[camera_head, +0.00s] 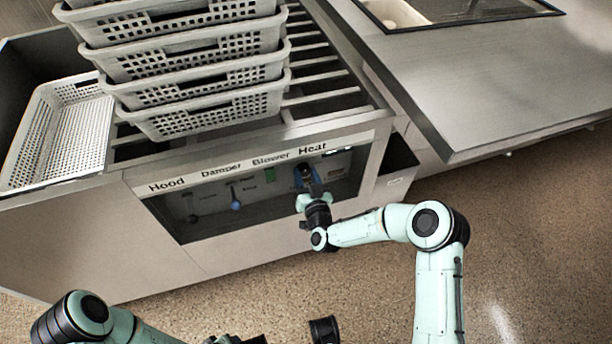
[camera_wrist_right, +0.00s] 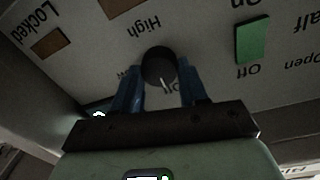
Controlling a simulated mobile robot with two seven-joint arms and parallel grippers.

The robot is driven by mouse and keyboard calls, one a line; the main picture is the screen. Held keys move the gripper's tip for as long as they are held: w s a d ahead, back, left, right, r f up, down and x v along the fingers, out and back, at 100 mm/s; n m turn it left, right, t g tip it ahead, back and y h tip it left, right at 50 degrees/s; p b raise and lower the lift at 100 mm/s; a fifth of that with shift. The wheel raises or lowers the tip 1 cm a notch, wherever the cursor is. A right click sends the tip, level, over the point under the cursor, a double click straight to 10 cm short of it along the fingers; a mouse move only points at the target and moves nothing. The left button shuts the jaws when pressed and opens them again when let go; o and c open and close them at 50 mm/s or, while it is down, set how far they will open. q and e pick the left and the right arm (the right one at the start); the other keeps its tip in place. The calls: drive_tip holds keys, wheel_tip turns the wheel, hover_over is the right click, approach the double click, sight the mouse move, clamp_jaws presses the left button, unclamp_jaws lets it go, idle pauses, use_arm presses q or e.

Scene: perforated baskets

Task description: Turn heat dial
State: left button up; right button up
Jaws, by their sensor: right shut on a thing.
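The heat dial (camera_wrist_right: 158,64) is a round black knob with a white pointer mark, on a pale panel under the label "Heat" (camera_head: 312,149). My right gripper (camera_wrist_right: 161,76) has its two blue fingers on either side of the knob and is shut on it. In the head view the right gripper (camera_head: 307,177) reaches into the panel recess, and the arm hides part of the dial. Words such as "High" and "Off" are printed around the knob in the wrist view. My left arm shows only at the bottom left, and its gripper fingers are out of view.
A green switch (camera_wrist_right: 252,39) sits beside the dial on the panel. A blue damper lever (camera_head: 235,203) is further left. Stacked perforated baskets (camera_head: 210,112) stand on the slatted top above. A single basket (camera_head: 30,140) lies at left. A metal counter (camera_head: 490,85) is at right.

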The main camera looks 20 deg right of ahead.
drive_tip(key=m, duration=0.4)
drive_tip(key=shift+d, duration=0.1)
drive_tip(key=m, duration=0.4)
drive_tip(key=shift+m, duration=0.3)
drive_tip(key=m, duration=0.4)
drive_tip(key=shift+d+f+g+y+b, duration=0.1)
drive_tip(key=shift+g+y+b, duration=0.2)
drive_tip(key=shift+y, duration=0.1)
use_arm(q)
drive_tip(key=shift+s+a+f, duration=0.1)
drive_tip(key=shift+s+f, duration=0.6)
drive_tip(key=shift+s, duration=0.1)
use_arm(e)
drive_tip(key=shift+m, duration=2)
drive_tip(key=o, duration=1.1)
drive_tip(key=shift+c, duration=0.2)
